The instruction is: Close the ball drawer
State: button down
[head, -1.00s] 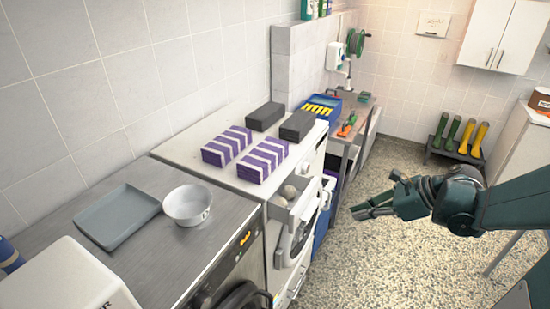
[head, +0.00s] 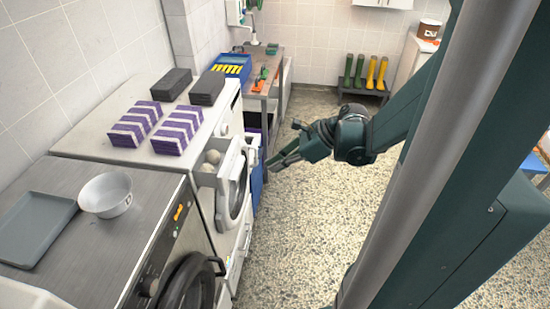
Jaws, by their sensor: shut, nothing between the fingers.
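The ball drawer (head: 229,160) is a small light drawer at the top front of the white washing machine (head: 188,136). It is pulled out, with pale balls (head: 212,157) inside. My gripper (head: 272,165) is dark green and comes in from the right. It is shut and empty, with its fingertips pointing left toward the drawer. In the picture a short gap lies between the fingertips and the drawer front, and I see no contact.
Purple-striped towels (head: 178,132) and dark grey towels (head: 207,88) lie on the machine top. A metal bowl (head: 106,195) and grey tray (head: 33,226) stand on the nearer machine. A blue bin (head: 256,183) is behind the fingertips. The speckled floor (head: 300,225) is clear.

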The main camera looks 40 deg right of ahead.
jog(key=w+a+f, duration=0.4)
jog(key=w+a, duration=0.1)
jog(key=shift+w+a, duration=0.35)
jog(key=shift+a, duration=0.05)
dwell(0.3)
jog(key=shift+w+a+f, duration=0.1)
jog(key=w+a+b, duration=0.2)
jog(key=w+a, duration=0.4)
jog(key=shift+w+a, duration=0.6)
dwell(0.4)
jog(key=shift+d, duration=0.1)
